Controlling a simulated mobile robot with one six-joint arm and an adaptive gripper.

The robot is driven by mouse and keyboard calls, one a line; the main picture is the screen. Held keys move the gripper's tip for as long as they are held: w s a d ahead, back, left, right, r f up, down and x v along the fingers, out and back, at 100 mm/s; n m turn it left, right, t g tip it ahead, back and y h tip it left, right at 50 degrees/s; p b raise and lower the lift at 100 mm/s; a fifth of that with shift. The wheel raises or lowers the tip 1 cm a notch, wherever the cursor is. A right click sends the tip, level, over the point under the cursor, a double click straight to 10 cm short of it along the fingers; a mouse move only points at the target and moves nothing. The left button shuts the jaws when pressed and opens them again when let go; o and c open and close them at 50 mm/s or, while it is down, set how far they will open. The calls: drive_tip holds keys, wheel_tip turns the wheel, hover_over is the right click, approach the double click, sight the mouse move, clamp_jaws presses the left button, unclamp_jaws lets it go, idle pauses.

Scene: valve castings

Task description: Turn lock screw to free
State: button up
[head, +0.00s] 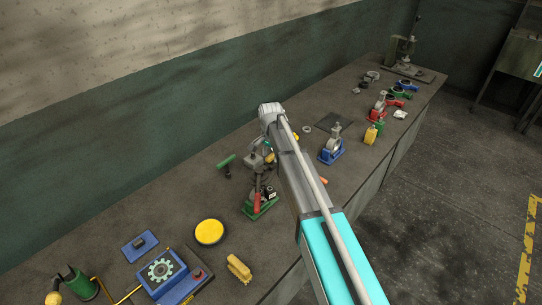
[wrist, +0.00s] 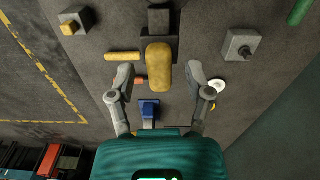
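My gripper (wrist: 160,68) is open in the wrist view, its two grey fingers wide apart. A tan, oblong, upright-looking part (wrist: 158,68) shows in the gap between the fingertips, with clear space on both sides. A dark block (wrist: 159,20) lies just beyond it. I cannot make out a lock screw for certain. In the head view, a dark fixture with a green base and red handle (head: 257,202) stands on the bench below my gripper's end of the arm. My arm hides much of that spot and the fingers there.
A yellow bar (wrist: 122,56) and a blue part (wrist: 148,108) lie nearby. A yellow disc (head: 209,232) and a blue fixture (head: 332,152) stand on the bench (head: 190,200).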

clamp_jaws()
